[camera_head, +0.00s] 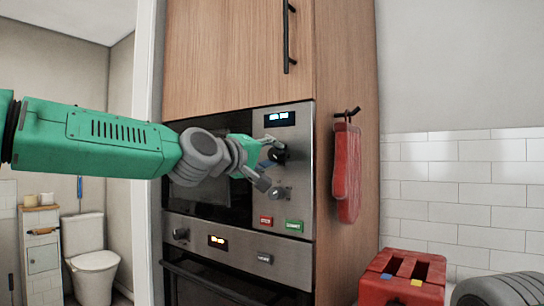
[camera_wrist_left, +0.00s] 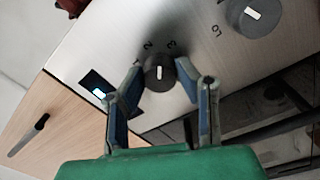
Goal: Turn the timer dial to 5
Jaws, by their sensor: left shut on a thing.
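The upper dark round dial (camera_head: 278,154) sits on the metal panel of the upper built-in appliance (camera_head: 298,150), below a lit display (camera_head: 279,118). My left gripper (camera_head: 268,161) is at this dial with its fingers on either side. In the left wrist view, the dial (camera_wrist_left: 159,75) lies between the fingertips of the gripper (camera_wrist_left: 159,68), and my left gripper is shut on it. Its white mark points roughly up in that picture, with small numbers around it. A second dial (camera_wrist_left: 254,17) is free; it is the lower one (camera_head: 279,193) in the head view.
Red (camera_head: 266,221) and green (camera_head: 294,225) buttons are under the dials. An oven (camera_head: 215,265) is below. A red mitt (camera_head: 347,175) hangs on the cabinet side. A red toaster-like box (camera_head: 402,282) stands at lower right. A cabinet handle (camera_head: 286,38) juts out above.

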